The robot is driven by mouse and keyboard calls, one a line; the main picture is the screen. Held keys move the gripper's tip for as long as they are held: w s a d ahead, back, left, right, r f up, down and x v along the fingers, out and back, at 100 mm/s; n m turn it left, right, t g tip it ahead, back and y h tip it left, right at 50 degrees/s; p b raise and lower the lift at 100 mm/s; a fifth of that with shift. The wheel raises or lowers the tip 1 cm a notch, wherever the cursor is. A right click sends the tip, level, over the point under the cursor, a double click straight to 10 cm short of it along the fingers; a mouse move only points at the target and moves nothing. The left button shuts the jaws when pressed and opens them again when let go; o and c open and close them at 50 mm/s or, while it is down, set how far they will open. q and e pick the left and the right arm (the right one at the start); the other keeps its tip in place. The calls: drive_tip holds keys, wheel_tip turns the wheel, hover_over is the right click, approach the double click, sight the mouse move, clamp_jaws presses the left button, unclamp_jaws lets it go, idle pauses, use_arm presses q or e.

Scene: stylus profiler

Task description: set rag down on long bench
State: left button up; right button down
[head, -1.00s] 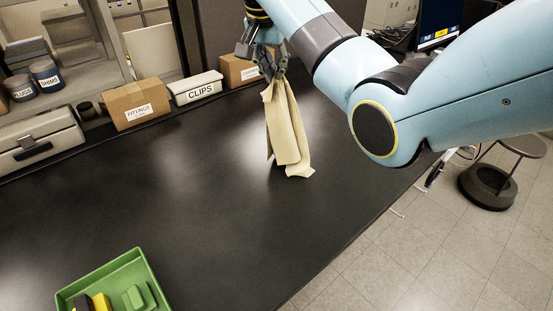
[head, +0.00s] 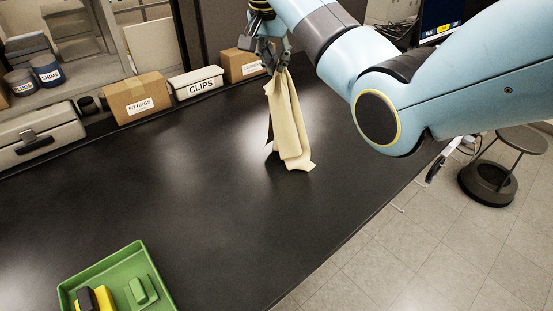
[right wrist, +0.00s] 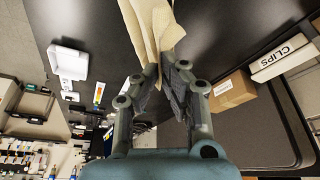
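The rag (head: 289,125) is a pale yellow cloth that hangs in folds from my right gripper (head: 274,66) over the long bench (head: 190,190), a black-topped surface. Its lower end is at or just above the bench top; I cannot tell if it touches. In the right wrist view the fingers of my right gripper (right wrist: 160,75) are closed on the rag (right wrist: 150,25), which extends beyond the fingertips. My left gripper is not in view.
A green tray (head: 75,287) with several small blocks stands at the near left. A FITTINGS box (head: 138,98), a CLIPS box (head: 196,84) and a grey case (head: 40,135) line the back edge. The middle of the bench is clear. A stool (head: 488,180) stands at the right.

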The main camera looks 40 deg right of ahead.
drive_tip(key=w+d+r, duration=0.1)
drive_tip(key=w+d, duration=0.3)
drive_tip(key=d, duration=0.3)
drive_tip(key=w+d+r, duration=0.1)
drive_tip(key=w+d, duration=0.3)
drive_tip(key=d, duration=0.4)
drive_tip(key=shift+n, duration=0.3)
drive_tip(key=s+a+f, duration=0.5)
drive_tip(key=a+f, duration=0.4)
drive_tip(key=s+a+f, duration=0.5)
drive_tip(key=a+f, duration=0.4)
drive_tip(key=s+a+f, duration=0.5)
drive_tip(key=a+f, duration=0.3)
drive_tip(key=a, duration=0.1)
drive_tip(key=shift+s+a+f, duration=0.1)
drive_tip(key=shift+a+f, duration=0.2)
drive_tip(key=shift+f, duration=0.1)
drive_tip(key=c, duration=1.1)
unclamp_jaws()
